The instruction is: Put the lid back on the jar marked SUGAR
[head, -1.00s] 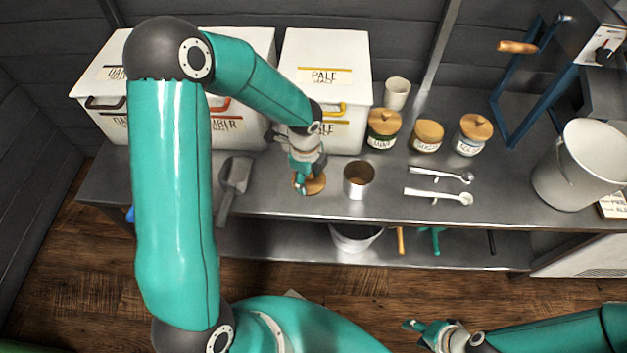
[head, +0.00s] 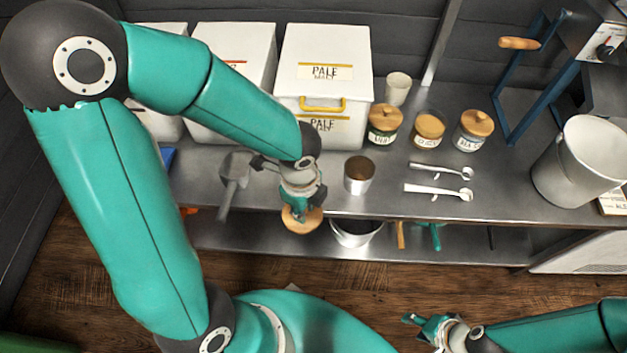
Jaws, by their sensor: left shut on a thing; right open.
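Three glass jars stand in a row at the back of the steel bench. The middle jar (head: 427,138) shows a flat tan top with no knob, which looks like its contents; its small label seems to read SUGAR but is hard to read. The jars on either side, the left jar (head: 383,137) and the right jar (head: 470,143), wear wooden lids with knobs. My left gripper (head: 299,208) is shut on a round wooden lid (head: 303,224), held near the bench's front edge, left of and nearer than the jars. My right gripper (head: 424,324) is open and empty, low in front of the bench.
A metal cup (head: 359,176) stands just right of my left gripper. Two white spoons (head: 438,191) lie in front of the jars. A white beaker (head: 397,89) stands behind them. White bins (head: 326,75) are at the back left, a scoop (head: 235,172) before them, a bucket (head: 578,165) right.

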